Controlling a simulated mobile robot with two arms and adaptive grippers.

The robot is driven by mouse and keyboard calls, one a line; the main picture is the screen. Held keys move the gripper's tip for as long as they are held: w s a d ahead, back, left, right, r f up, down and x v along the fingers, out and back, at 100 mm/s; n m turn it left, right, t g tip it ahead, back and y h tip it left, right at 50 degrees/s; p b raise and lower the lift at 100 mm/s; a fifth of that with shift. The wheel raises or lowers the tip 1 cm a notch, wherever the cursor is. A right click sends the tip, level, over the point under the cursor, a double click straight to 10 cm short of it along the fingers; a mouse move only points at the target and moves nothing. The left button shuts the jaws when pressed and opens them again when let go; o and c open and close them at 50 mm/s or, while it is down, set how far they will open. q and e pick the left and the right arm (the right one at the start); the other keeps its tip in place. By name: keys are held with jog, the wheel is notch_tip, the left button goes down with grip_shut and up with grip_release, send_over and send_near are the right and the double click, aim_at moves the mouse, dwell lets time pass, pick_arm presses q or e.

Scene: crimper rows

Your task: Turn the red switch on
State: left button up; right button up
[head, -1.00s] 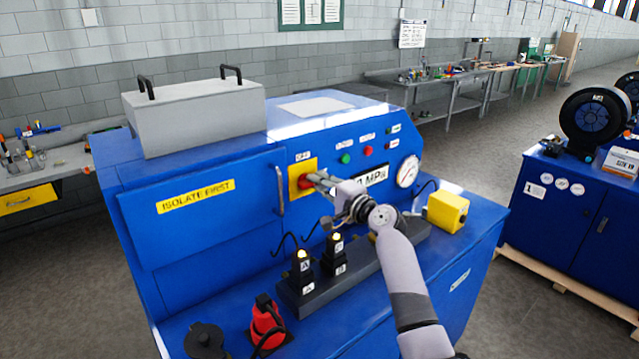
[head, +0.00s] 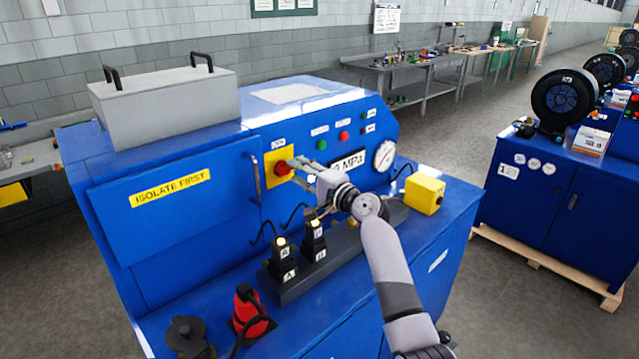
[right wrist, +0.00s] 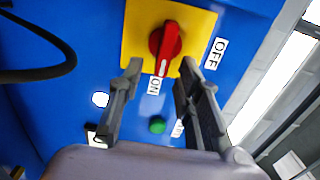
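The red switch (head: 281,168) sits on a yellow plate (head: 268,178) on the blue machine's front panel. My right gripper (head: 293,171) is close in front of the switch. In the wrist view my right gripper (right wrist: 161,66) is open, its fingers apart on either side of the knob's lower end, with nothing held. I cannot tell whether a fingertip touches it. My left gripper is not in view.
Below the panel stand two black crimper units (head: 283,258) on a dark rail, a red-and-black item (head: 247,306) and a yellow box (head: 426,194). A pressure gauge (head: 384,156) is right of the switch. A door handle (head: 255,178) is close on its left.

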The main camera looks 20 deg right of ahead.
jog(key=v, duration=1)
jog(key=shift+s, duration=0.2)
